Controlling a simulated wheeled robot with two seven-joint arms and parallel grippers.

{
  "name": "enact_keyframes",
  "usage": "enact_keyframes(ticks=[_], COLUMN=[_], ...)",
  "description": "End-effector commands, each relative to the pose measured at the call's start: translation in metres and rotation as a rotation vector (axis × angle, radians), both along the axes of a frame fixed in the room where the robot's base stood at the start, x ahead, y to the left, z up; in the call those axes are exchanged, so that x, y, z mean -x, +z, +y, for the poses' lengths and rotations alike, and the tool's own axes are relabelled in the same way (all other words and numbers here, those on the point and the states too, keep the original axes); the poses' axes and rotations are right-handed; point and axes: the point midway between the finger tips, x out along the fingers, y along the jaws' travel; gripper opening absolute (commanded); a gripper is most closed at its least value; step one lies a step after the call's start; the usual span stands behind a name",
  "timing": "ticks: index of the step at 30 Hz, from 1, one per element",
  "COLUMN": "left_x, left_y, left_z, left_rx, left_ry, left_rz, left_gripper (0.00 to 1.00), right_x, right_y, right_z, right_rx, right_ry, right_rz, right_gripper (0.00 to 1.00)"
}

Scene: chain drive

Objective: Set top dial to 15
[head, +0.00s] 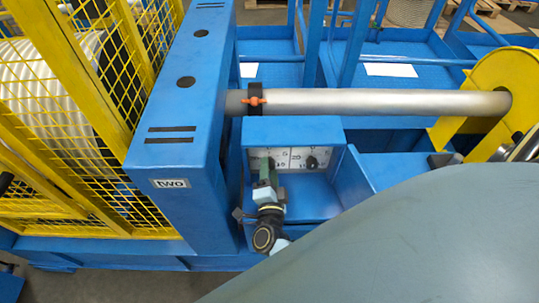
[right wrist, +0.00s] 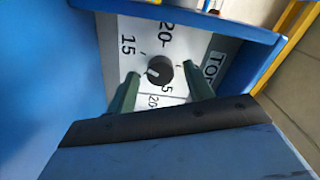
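A white dial panel (head: 296,153) is set in a blue box in the head view. A dark dial knob (head: 311,162) shows on its right half. My right gripper (head: 264,167) is in front of the left half and hides that dial. In the right wrist view, a dark round knob (right wrist: 159,70) sits on the white plate, with 15, 20 and 5 printed around it and a partly covered "TOP" label (right wrist: 214,64). A small white mark shows on the knob's lower left. The green fingers of my right gripper (right wrist: 160,76) stand apart on both sides of the knob. Contact is unclear. My left gripper is out of view.
A tall blue housing marked "two" (head: 169,183) stands left of the box. A grey pipe (head: 380,102) with an orange-handled fitting (head: 256,101) runs above it. Blue side walls (right wrist: 84,95) close in around the plate. A yellow guard (head: 484,77) is at right.

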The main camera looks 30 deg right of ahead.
Motion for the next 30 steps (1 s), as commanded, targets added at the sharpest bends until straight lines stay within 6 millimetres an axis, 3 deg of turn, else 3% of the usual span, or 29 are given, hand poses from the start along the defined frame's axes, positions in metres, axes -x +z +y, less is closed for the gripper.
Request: enact_keyframes(ticks=[11, 24, 30], left_x=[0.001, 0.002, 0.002], left_y=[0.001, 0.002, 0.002], left_z=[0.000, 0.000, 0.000], left_rx=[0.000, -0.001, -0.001], left_ry=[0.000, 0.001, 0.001], left_rz=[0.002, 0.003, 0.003], left_gripper=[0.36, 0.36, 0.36], right_x=[0.010, 0.089, 0.109], right_y=[-0.001, -0.001, 0.000], right_z=[0.007, 0.054, 0.067], right_rx=[-0.002, -0.001, -0.001], right_ry=[0.002, 0.000, 0.001], right_rz=[0.003, 0.003, 0.001], right_gripper=[0.52, 0.52, 0.52])
